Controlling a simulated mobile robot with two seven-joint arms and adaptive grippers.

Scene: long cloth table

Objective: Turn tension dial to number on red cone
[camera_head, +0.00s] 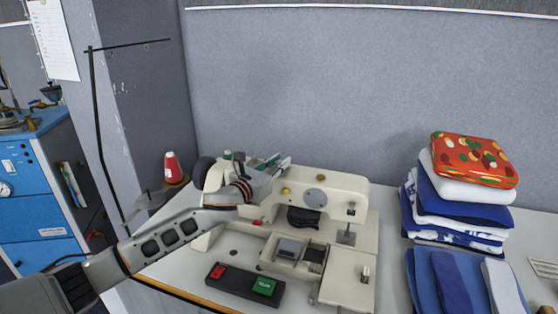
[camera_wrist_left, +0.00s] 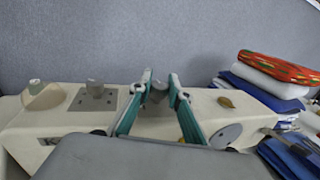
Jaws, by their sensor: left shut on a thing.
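The cream sewing machine (camera_head: 340,186) stands on the table in the head view. My left gripper (camera_head: 278,162) reaches over its top from the left. In the left wrist view, the green fingers of my left gripper (camera_wrist_left: 160,80) are shut on a small grey knob (camera_wrist_left: 157,93) on top of the machine, which looks like the tension dial. Any numbers on the dial cannot be read. The red cone (camera_head: 172,166) stands behind the machine's left end; its number is too small to read. My right gripper is not in view.
A pile of folded cloth (camera_head: 460,190) stands right of the machine, with more blue cloth (camera_head: 462,284) in front. A red and green switch box (camera_head: 245,286) lies at the front. A grey partition wall (camera_head: 320,80) rises close behind. A thin black stand (camera_head: 103,140) is at left.

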